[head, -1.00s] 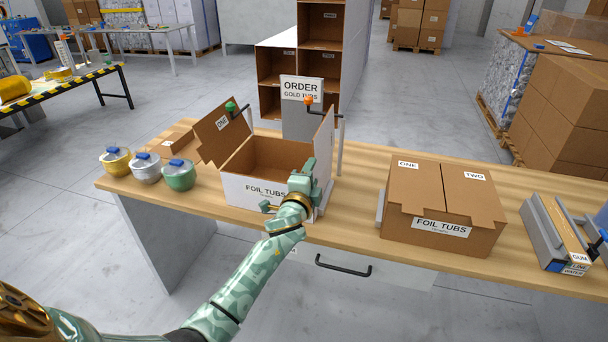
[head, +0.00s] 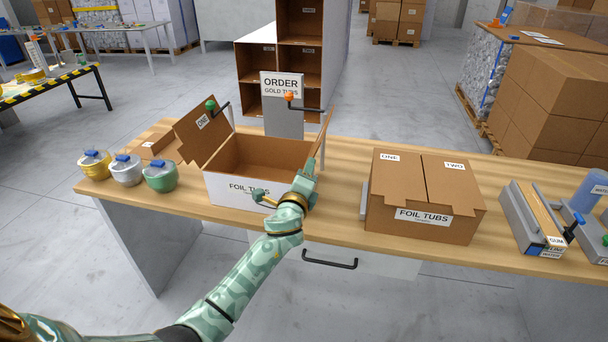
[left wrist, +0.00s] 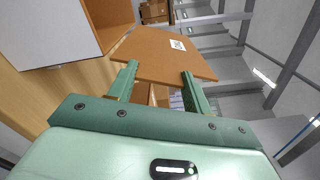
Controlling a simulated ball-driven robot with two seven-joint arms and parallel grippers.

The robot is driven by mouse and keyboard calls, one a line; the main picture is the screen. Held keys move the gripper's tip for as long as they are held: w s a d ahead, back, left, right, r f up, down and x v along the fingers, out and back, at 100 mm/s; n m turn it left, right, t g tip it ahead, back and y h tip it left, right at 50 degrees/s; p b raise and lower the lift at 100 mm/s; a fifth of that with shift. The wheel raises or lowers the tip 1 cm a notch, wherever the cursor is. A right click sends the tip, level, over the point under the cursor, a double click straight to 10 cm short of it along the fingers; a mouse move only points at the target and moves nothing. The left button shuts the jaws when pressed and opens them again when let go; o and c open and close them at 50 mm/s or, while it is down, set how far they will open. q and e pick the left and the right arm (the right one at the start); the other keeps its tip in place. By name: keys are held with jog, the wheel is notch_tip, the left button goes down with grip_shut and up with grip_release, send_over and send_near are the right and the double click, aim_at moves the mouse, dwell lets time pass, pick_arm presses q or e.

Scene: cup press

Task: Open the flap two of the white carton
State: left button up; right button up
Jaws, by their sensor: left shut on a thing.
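The white carton (head: 222,188), labelled FOIL TUBS, stands open on the bench. Its brown inside shows empty in the head view. Flap one (head: 200,135) stands open on the left. Flap two (head: 323,138) is raised on the right and leans outward, seen almost edge-on. My left gripper (head: 306,184) is at the carton's right side, shut on flap two. In the left wrist view, flap two (left wrist: 162,52), with a small white label, lies between the fingers (left wrist: 159,72); the carton's white wall (left wrist: 38,30) is at upper left. My right gripper is out of view.
A green-knobbed lever (head: 211,106) and an orange-knobbed lever (head: 290,97) stand by the carton. A closed brown carton (head: 390,205) is to the right. Gold, silver and green tubs (head: 160,178) stand left. An order sign (head: 282,85) stands behind. A gum-and-water tray (head: 515,220) is far right.

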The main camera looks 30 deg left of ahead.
pick_arm(q)
jog(key=shift+f, duration=0.1)
jog(key=o, duration=1.4)
jog(key=shift+s, duration=0.1)
jog(key=p+v, duration=0.2)
jog(key=v, duration=1.4)
jog(key=shift+s, duration=0.1)
